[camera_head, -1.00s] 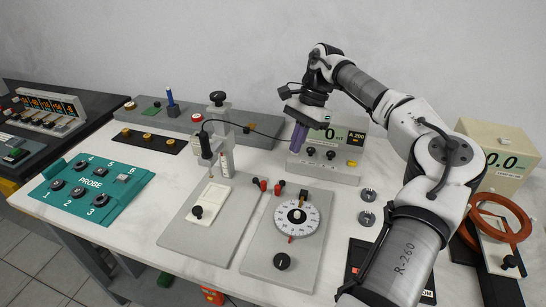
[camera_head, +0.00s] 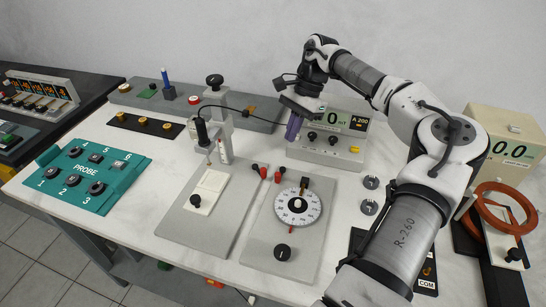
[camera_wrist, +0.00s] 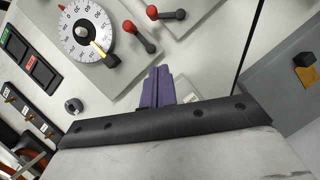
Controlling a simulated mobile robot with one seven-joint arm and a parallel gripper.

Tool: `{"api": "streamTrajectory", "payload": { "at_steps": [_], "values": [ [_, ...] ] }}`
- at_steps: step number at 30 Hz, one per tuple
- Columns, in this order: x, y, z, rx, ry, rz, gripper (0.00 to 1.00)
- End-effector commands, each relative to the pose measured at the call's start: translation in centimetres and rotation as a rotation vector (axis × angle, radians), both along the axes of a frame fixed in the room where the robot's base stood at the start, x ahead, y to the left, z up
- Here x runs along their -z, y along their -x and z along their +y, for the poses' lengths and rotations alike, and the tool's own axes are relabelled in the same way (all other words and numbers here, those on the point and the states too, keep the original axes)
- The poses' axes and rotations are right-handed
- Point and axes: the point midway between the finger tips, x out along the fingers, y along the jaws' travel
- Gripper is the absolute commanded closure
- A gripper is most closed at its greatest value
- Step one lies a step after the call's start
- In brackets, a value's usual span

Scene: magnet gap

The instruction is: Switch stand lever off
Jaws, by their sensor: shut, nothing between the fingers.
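The stand (camera_head: 222,140) has a light grey column with a black top knob on a grey base plate, left of centre in the head view. A small lever with a red ball tip (camera_head: 263,173) sits at the plate's right edge; I take it as the stand lever. It also shows in the wrist view (camera_wrist: 152,11). A similar red-tipped lever (camera_head: 277,177) is close by on the dial plate; it appears in the wrist view too (camera_wrist: 130,27). My gripper (camera_head: 291,137), with purple fingers, is shut and empty above and behind both levers, apart from them.
The dial plate (camera_head: 262,240) carries a round white dial (camera_head: 298,205). A display box (camera_head: 330,150) is right behind my fingers. A black cable arcs from the stand probe toward it. A teal probe box (camera_head: 95,180) lies left; copper rings (camera_head: 527,210) stand right.

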Motion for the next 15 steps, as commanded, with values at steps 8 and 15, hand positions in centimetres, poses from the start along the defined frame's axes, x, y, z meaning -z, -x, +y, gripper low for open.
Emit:
{"api": "streamTrajectory", "payload": {
  "at_steps": [8, 15],
  "values": [
    [5.4, 1.6, 1.8, -0.001, 0.000, 0.003, 1.00],
    [5.8, 3.6, 4.1, -0.002, 0.002, 0.000, 1.00]
  ]
}}
